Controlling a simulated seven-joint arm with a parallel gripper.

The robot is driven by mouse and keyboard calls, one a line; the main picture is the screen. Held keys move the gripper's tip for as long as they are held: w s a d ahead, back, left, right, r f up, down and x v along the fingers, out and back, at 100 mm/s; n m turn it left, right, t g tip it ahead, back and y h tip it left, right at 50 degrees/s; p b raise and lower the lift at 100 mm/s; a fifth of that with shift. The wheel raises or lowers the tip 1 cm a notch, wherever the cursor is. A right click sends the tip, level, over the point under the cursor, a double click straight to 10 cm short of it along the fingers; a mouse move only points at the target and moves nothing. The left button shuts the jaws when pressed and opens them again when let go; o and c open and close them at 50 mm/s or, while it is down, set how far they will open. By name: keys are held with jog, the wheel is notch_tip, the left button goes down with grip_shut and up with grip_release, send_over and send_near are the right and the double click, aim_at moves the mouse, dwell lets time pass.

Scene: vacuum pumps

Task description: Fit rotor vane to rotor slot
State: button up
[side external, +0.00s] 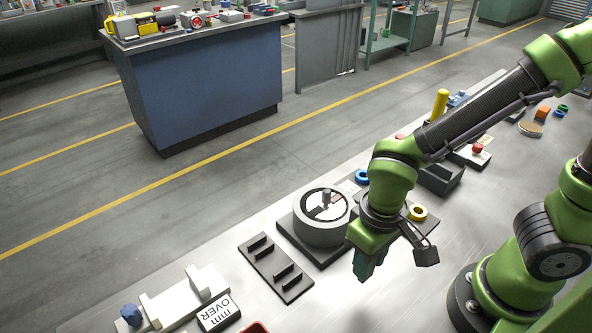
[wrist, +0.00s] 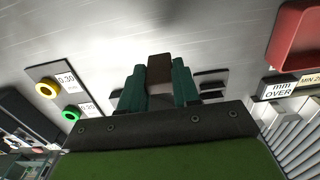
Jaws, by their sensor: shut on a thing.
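My gripper (side external: 364,264) is above the bench, to the right of the vane rack and in front of the pump housing. In the wrist view its two green fingers (wrist: 159,86) are shut on a dark brown block, which I take as the rotor vane (wrist: 160,68). In the side view the vane is hidden by the fingers. The round grey pump housing (side external: 312,232) stands on a dark base, with a rotor (side external: 326,203) and shaft inside. Which rotor slots are filled is too small to tell. The dark rack (side external: 262,262) holds several upright dark pieces.
A gauge fixture with a blue knob (side external: 131,313) and an "mm OVER" block (side external: 218,312) lie at front left. A yellow ring (side external: 418,212) and blue ring (side external: 361,176) lie near the housing. A red tray (wrist: 299,38) shows in the wrist view.

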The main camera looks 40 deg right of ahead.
jog(key=w+a, duration=0.2)
jog(key=w, duration=0.1)
jog(key=w+a+f, duration=0.1)
jog(key=w+a, duration=0.2)
jog(key=w, duration=0.1)
jog(key=w+a, duration=0.3)
jog(key=shift+w+f, duration=0.15)
jog(key=shift+w+a+f, duration=0.1)
jog(key=shift+w+a, duration=0.35)
jog(key=shift+w, duration=0.15)
jog(key=shift+s+d+f, duration=0.1)
jog(key=shift+s+f, duration=0.05)
jog(key=shift+f, duration=1.35)
jog(key=shift+f, duration=0.25)
jog(key=o, duration=1)
jog(key=shift+o, duration=0.2)
jog(key=shift+r, duration=0.1)
